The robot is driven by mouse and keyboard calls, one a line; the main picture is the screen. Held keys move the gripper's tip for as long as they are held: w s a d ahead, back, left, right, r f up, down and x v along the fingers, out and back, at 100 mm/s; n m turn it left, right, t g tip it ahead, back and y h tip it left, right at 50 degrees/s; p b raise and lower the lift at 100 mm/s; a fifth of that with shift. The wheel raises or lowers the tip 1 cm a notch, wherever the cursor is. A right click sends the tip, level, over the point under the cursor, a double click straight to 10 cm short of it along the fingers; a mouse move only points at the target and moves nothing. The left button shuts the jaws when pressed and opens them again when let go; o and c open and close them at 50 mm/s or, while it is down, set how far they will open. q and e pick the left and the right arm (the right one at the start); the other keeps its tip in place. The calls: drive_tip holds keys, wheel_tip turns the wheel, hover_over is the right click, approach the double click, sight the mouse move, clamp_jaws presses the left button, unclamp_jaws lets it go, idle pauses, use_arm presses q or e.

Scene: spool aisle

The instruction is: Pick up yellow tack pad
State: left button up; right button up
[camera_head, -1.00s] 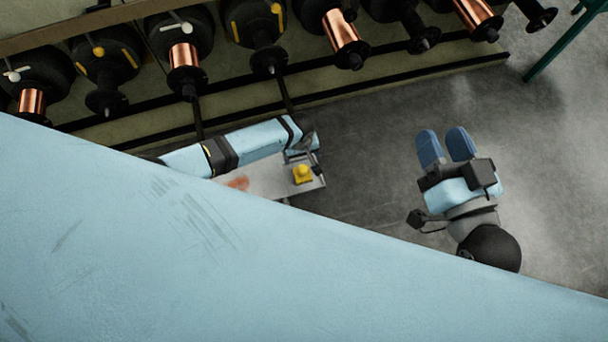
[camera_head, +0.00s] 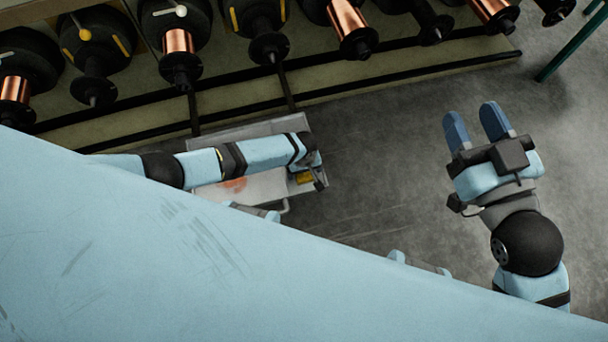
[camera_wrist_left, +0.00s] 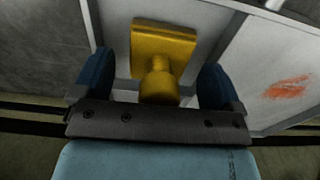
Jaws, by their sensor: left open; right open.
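The yellow tack pad (camera_wrist_left: 165,48) shows in the left wrist view as a square yellow base with a round knob towards the gripper. It lies on a light grey tray (camera_wrist_left: 284,65). My left gripper (camera_wrist_left: 157,78) is open, with its blue fingers on either side of the knob; I cannot tell if they touch it. In the head view the pad (camera_head: 304,178) is mostly hidden under my left wrist, at the right end of the tray (camera_head: 268,188). My right gripper (camera_head: 472,128) is open and empty over the floor at the right.
A rack with black spools and copper wire reels (camera_head: 348,17) runs along the top. The tray bears a reddish smear (camera_head: 234,185). A green post (camera_head: 568,50) stands at the top right. The grey floor (camera_head: 385,150) between my grippers is clear.

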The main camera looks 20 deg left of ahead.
use_arm(q)
drive_tip(key=shift+f, duration=0.5)
use_arm(e)
drive_tip(key=shift+w+d+r+n, duration=0.1)
drive_tip(key=shift+n, duration=0.2)
use_arm(q)
drive_tip(key=c, duration=0.9)
drive_tip(key=shift+c, duration=0.2)
drive_tip(key=shift+r+p, duration=0.35)
drive_tip(key=shift+r, duration=0.15)
wheel_tip(320, 180, up, 10)
drive_tip(key=p, duration=0.6)
drive_tip(key=shift+f, duration=0.2)
wheel_tip(320, 180, up, 9)
drive_tip(key=p, duration=0.5)
drive_tip(key=shift+r, duration=0.2)
use_arm(e)
drive_tip(key=s+a+r+m+t, duration=0.1)
drive_tip(key=s+r+m, duration=0.2)
drive_tip(key=r+m, duration=0.2)
drive_tip(key=shift+a+r+h, duration=0.2)
drive_tip(key=shift+r+h, duration=0.2)
drive_tip(key=shift+r, duration=0.5)
